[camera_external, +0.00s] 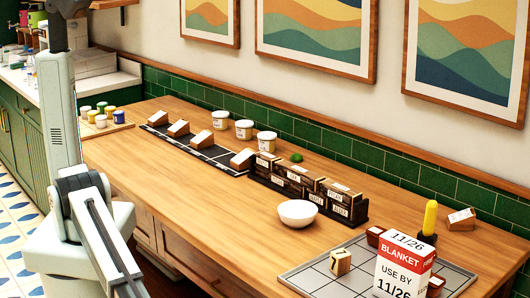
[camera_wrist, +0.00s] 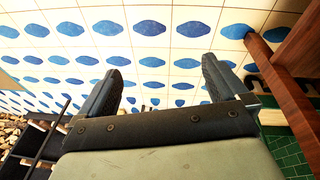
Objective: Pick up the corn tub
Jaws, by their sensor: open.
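Three white lidded tubs stand in a row along the back of the wooden counter in the external view: a left tub (camera_external: 220,119), a middle tub (camera_external: 244,129) and a right tub (camera_external: 267,141). Their labels are too small to read, so I cannot tell which one is the corn tub. My gripper (camera_wrist: 163,82) is open and empty in the wrist view, its two dark fingers wide apart over blue-and-white floor tiles. No tub shows in the wrist view. The gripper's fingers are not seen in the external view.
A black rack (camera_external: 209,153) with small boxes and a dark crate (camera_external: 350,213) of boxes lie in front of the tubs. A white bowl (camera_external: 297,213), grey tray (camera_external: 318,280), red-white box (camera_external: 403,266) and yellow bottle (camera_external: 430,217) stand right. The counter's left front is clear.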

